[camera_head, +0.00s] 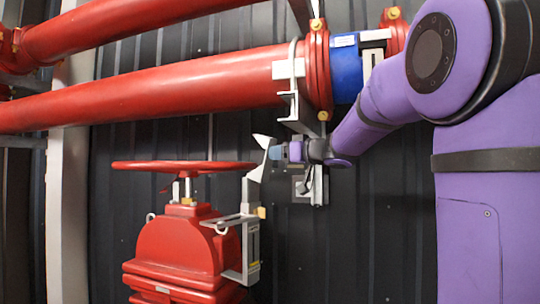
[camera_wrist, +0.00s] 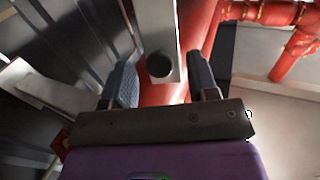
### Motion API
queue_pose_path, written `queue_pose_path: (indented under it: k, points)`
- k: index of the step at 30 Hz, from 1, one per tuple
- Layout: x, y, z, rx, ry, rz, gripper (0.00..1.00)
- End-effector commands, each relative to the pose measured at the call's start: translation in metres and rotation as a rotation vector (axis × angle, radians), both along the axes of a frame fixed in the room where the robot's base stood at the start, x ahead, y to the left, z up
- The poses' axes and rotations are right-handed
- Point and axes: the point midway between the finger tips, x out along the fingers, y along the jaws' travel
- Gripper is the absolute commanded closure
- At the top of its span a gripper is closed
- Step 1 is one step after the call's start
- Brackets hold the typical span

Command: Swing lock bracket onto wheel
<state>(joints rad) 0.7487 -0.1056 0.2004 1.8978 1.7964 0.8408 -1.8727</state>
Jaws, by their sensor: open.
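The red wheel (camera_head: 183,167) lies flat on top of the red valve (camera_head: 178,250), at lower left in the head view. The pale grey lock bracket (camera_head: 248,222) is fixed at the valve's right side. Its upper arm (camera_head: 252,190) stands up just right of the wheel's rim, apart from it, not over it. My gripper (camera_head: 277,152) is close to the right of the bracket's top.
A large red pipe (camera_head: 160,91) with a blue band (camera_head: 346,68) runs above the wheel. A pale bracket (camera_head: 289,85) hangs from this pipe near my arm. A dark ribbed wall (camera_head: 350,240) stands behind. A pale post (camera_head: 67,200) is at left.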

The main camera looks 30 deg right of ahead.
Motion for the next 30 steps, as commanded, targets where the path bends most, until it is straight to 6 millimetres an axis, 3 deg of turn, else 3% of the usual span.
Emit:
queue_pose_path:
  k: [3,9,20,23,27,30]
  points:
    - [0.018,0.005,0.0,0.002,0.001,0.001,0.46]
    - [0.037,0.01,0.0,0.0,0.0,0.001,0.46]
    - [0.042,0.012,0.0,0.0,0.0,0.001,0.46]
    - [0.042,0.012,0.0,0.0,0.0,0.001,0.65]
    - [0.041,0.011,0.0,0.0,0.0,0.0,0.97]
    - [0.042,0.011,0.0,-0.001,0.002,-0.001,1.0]
